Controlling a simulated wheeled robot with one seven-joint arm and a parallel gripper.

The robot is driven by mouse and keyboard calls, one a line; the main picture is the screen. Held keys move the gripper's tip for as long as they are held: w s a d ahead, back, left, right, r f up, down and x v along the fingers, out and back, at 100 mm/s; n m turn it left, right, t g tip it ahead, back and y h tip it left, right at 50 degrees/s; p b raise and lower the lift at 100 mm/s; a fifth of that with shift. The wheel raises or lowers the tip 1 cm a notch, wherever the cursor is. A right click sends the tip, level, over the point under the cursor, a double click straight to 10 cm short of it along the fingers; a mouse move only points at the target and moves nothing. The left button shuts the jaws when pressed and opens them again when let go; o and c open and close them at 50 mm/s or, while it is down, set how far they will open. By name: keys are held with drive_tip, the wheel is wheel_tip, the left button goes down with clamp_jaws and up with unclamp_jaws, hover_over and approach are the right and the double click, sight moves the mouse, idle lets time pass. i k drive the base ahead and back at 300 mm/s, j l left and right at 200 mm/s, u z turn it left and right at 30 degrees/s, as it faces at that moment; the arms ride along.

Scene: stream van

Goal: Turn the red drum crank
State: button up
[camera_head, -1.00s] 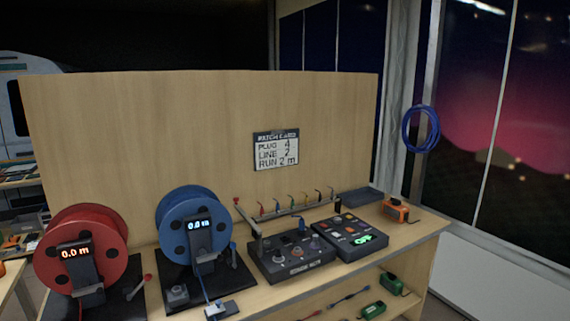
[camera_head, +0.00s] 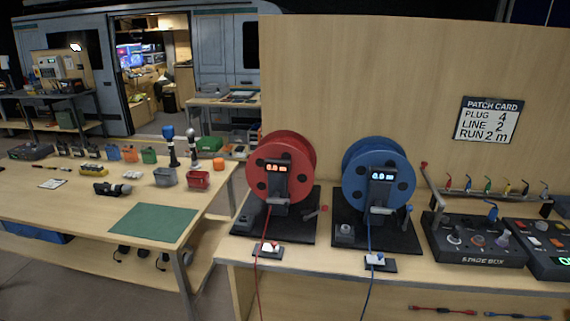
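The red drum (camera_head: 281,160) stands upright on a black base on the wooden bench, left of the blue drum. Its small display (camera_head: 276,169) reads what looks like 0.0 m. A red cable (camera_head: 263,250) runs from the red drum over the bench's front edge and hangs down. My gripper is not in view.
The blue drum (camera_head: 377,172) with its blue-knobbed crank (camera_head: 407,213) stands close to the right. A stage box (camera_head: 475,240) is further right, below a patch card (camera_head: 488,119). A table with a green mat (camera_head: 153,222) stands left. A panel (camera_head: 420,85) rises behind the drums.

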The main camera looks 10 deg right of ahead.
sight(276, 198)
drive_tip(key=i+u, duration=0.3)
drive_tip(key=u, duration=0.2)
drive_tip(key=i+l+u, duration=0.1)
drive_tip(key=i+u, duration=0.2)
drive_tip(key=u, duration=0.15)
drive_tip(key=i+l+u, duration=0.2)
drive_tip(key=u, duration=0.3)
